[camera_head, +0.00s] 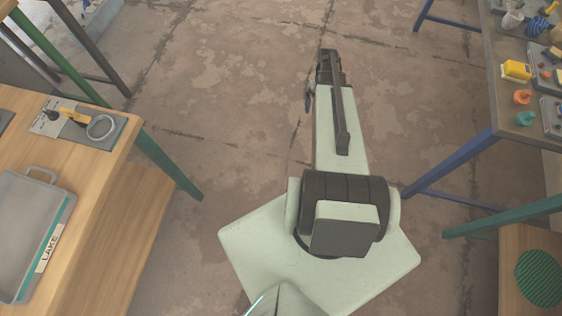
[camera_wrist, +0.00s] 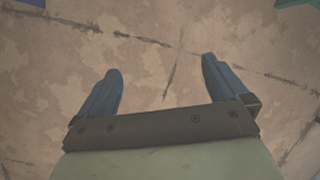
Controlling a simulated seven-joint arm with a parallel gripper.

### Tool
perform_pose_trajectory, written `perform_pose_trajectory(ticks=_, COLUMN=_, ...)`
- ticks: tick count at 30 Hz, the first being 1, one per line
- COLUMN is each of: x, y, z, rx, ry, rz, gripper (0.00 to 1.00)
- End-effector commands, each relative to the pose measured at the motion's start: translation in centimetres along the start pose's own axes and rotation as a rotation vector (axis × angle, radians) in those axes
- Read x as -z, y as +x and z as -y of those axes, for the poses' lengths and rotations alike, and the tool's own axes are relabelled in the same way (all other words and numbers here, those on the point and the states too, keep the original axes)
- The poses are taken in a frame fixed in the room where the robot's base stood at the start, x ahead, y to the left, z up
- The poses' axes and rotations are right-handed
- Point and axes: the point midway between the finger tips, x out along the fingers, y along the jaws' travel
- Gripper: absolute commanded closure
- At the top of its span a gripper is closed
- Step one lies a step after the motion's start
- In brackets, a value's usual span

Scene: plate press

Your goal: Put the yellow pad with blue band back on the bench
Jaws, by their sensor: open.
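My gripper (camera_head: 327,62) is over bare floor between two benches, apart from both. In the wrist view my gripper (camera_wrist: 161,72) has its two fingers spread wide, with only floor between them. A yellow block (camera_head: 516,70) with a pale end lies on the grey-topped right bench (camera_head: 508,110). No blue band can be made out on it, so I cannot tell whether it is the yellow pad. No pad shows in the wrist view.
The left wooden bench (camera_head: 105,165) holds a grey plate (camera_head: 112,130) with a yellow-handled tool and metal ring, and a case (camera_head: 30,225) labelled LAKE. Orange pieces (camera_head: 523,96) stand on the right bench. A dark green striped disc (camera_head: 540,278) is lower right. The floor between is clear.

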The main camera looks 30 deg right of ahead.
Motion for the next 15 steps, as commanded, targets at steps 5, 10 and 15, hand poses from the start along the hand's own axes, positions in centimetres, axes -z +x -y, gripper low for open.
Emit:
perform_pose_trajectory(ticks=5, x=-3.3, y=5.4, z=6.8, rx=-0.029, ry=-0.060, rz=0.061, gripper=0.00)
perform_pose_trajectory(ticks=10, x=-7.0, y=9.8, z=11.8, rx=-0.062, ry=-0.110, rz=0.113, gripper=0.00)
perform_pose_trajectory(ticks=15, x=-11.6, y=13.8, z=15.6, rx=-0.103, ry=-0.157, rz=0.164, gripper=0.00)
